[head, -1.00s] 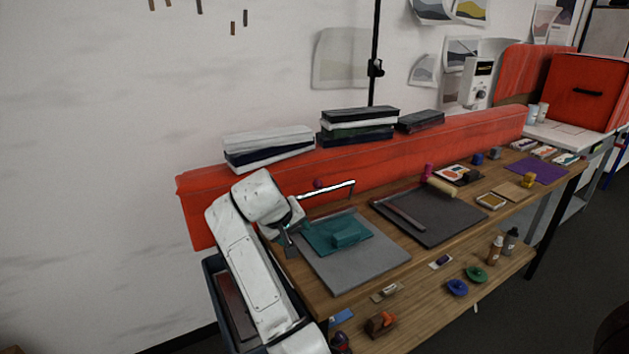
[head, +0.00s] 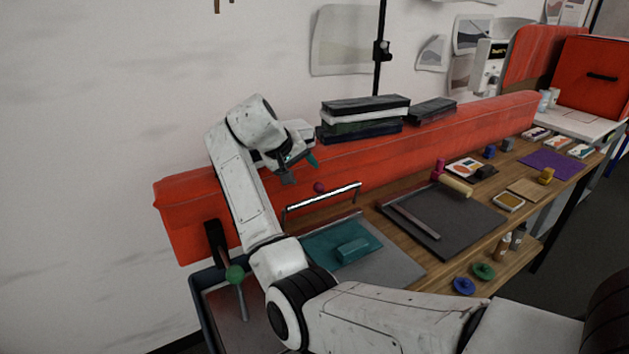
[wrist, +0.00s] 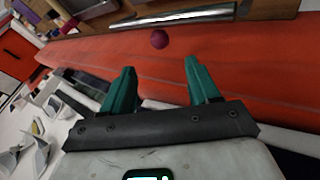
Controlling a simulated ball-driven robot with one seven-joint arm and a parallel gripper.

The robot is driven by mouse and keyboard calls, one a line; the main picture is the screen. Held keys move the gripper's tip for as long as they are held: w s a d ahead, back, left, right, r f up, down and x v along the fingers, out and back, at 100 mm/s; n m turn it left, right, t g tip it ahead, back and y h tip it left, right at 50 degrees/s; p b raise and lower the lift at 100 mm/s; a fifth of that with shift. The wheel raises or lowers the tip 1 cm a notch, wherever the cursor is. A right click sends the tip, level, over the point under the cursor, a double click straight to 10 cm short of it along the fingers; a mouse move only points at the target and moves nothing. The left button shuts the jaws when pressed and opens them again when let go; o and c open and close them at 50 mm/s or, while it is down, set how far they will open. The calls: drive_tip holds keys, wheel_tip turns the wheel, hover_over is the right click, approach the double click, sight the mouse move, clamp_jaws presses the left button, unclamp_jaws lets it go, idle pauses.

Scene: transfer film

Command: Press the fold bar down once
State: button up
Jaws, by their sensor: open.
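A silver-white bar (head: 322,197) on dark end posts, which I take for the fold bar, stands raised at the back edge of the grey board. It also shows at the top of the wrist view (wrist: 185,18). My gripper (head: 301,170) is open and empty, in the air in front of the red padded back panel, above and apart from the bar. In the wrist view its two teal fingers (wrist: 160,66) stand wide apart with nothing between them. A teal sheet (head: 318,240) with a teal block (head: 352,250) lies on the grey board (head: 395,268).
The red back panel (head: 440,133) runs behind the table with dark boxes (head: 362,120) on top. A green-knobbed lever (head: 235,273) stands at left. A dark mat (head: 455,228) lies to the right.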

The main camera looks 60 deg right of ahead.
sight(316, 185)
drive_tip(key=p+x, duration=0.1)
drive_tip(key=x, duration=0.9)
drive_tip(key=shift+d, duration=0.15)
clamp_jaws()
idle(0.4)
